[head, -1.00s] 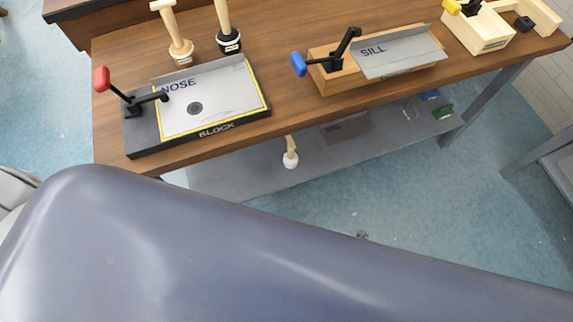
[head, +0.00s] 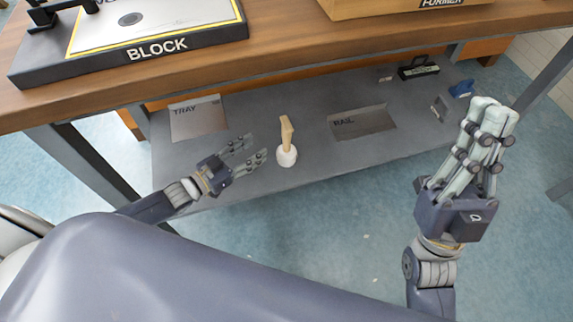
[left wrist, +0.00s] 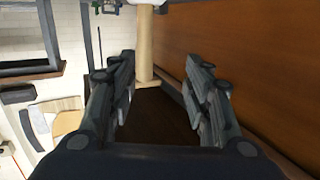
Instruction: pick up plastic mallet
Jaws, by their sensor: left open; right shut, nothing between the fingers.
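The plastic mallet (head: 286,156) has a white head and a pale wooden handle. It stands on its head on the grey lower shelf, handle upward. My left gripper (head: 256,148) is open and empty just left of the mallet, its fingers pointing toward it with a small gap. My right gripper (head: 491,106) is shut and empty, raised in front of the shelf's right end.
The lower shelf (head: 235,185) also holds a TRAY sheet (head: 198,118) behind my left gripper and a RAIL sheet (head: 362,122) right of the mallet. Small items, including a blue one (head: 462,89), lie at the right. The wooden tabletop with the BLOCK fixture (head: 150,52) overhangs the shelf.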

